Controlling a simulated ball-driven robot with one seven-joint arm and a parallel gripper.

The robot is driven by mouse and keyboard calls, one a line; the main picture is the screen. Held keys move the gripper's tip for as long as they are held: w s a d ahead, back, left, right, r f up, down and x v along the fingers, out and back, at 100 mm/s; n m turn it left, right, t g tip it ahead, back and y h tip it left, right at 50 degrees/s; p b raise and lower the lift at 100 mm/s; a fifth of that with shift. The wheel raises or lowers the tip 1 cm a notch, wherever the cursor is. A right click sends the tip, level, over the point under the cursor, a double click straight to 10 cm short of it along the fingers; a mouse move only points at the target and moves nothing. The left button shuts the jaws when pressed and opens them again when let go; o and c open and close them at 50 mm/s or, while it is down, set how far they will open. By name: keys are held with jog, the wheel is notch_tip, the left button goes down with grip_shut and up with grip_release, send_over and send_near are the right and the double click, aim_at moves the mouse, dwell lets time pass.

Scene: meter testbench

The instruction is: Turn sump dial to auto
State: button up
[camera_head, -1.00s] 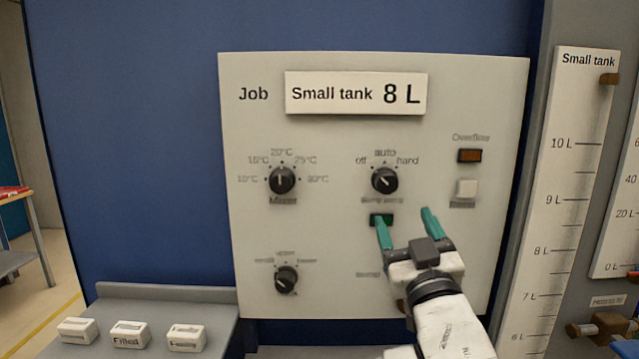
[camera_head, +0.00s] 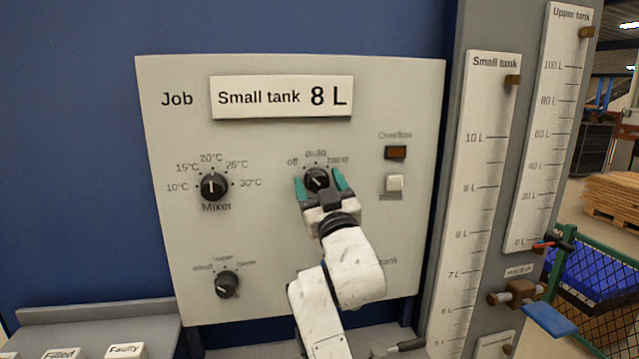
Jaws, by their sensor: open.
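The sump dial (camera_head: 317,178) is a round black knob with a white pointer line, on the grey panel (camera_head: 180,120). Labels off, auto and hand are printed above it. Its pointer appears to lean to the upper left, toward off. My gripper (camera_head: 320,184) is open, with one teal finger on each side of the dial. I cannot tell whether the fingers touch it. The gripper body hides the label and the lamp below the dial.
The mixer dial (camera_head: 214,187) is to the left and another black dial (camera_head: 227,285) is below it.

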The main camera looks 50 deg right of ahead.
jog(key=shift+c, duration=0.3)
jog(key=c, duration=1)
